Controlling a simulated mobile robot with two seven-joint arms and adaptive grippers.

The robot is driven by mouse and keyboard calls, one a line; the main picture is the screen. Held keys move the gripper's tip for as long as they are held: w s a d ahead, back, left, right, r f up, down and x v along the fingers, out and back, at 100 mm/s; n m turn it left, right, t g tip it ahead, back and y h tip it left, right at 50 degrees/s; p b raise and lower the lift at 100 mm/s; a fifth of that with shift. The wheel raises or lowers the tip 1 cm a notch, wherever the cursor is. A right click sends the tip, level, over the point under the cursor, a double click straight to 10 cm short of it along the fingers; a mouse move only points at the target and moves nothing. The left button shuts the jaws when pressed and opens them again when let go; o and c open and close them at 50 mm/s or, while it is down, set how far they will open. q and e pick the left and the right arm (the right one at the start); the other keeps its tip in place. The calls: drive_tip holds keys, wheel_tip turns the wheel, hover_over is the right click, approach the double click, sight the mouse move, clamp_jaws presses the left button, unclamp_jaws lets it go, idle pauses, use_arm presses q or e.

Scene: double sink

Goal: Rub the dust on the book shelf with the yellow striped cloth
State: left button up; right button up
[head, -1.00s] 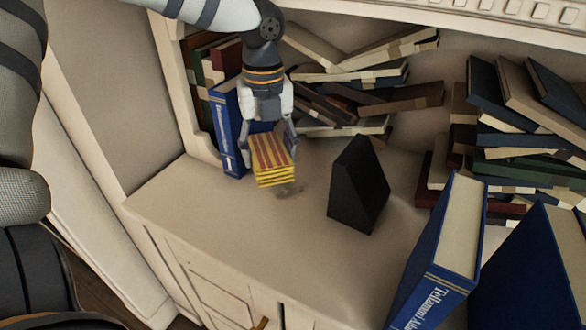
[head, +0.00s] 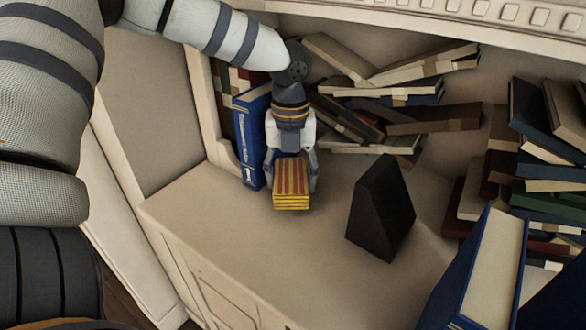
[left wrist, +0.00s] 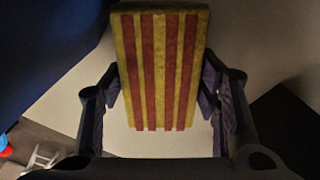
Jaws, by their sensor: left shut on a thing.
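The yellow striped cloth (head: 292,184), folded into a thick block with red stripes, is held by my left gripper (head: 291,172) above or on the bare shelf surface (head: 220,225). In the left wrist view the cloth (left wrist: 160,65) sits between the two fingers of my left gripper (left wrist: 160,100). I cannot tell whether the cloth touches the shelf. No dust shows in the head view now; the shelf under the cloth is hidden. My right gripper is not in view.
A black wedge-shaped block (head: 381,212) stands right of the cloth. A blue book (head: 252,135) stands upright close behind the gripper on the left. Loose books (head: 390,90) pile at the back, more stack at right (head: 545,140). The shelf front is clear.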

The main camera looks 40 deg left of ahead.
sight(306, 181)
use_arm(q)
drive_tip(key=shift+f, duration=1)
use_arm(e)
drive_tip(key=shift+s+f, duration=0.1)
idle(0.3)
use_arm(q)
drive_tip(key=d, duration=0.3)
drive_tip(key=shift+w+d, duration=0.15)
drive_tip(key=shift+d, duration=0.1)
drive_tip(key=shift+w+d+f, duration=0.1)
drive_tip(key=shift+d, duration=1.05)
drive_tip(key=shift+w+d+f, duration=0.1)
drive_tip(key=shift+d, duration=1)
drive_tip(key=shift+r, duration=0.2)
drive_tip(key=a+p, duration=0.1)
drive_tip(key=a, duration=0.2)
drive_tip(key=shift+s+a, duration=0.2)
drive_tip(key=shift+s+a+f, duration=0.1)
drive_tip(key=shift+s+a, duration=0.05)
drive_tip(key=shift+a, duration=1)
drive_tip(key=shift+s+a+f, duration=0.1)
drive_tip(key=shift+a, duration=1.05)
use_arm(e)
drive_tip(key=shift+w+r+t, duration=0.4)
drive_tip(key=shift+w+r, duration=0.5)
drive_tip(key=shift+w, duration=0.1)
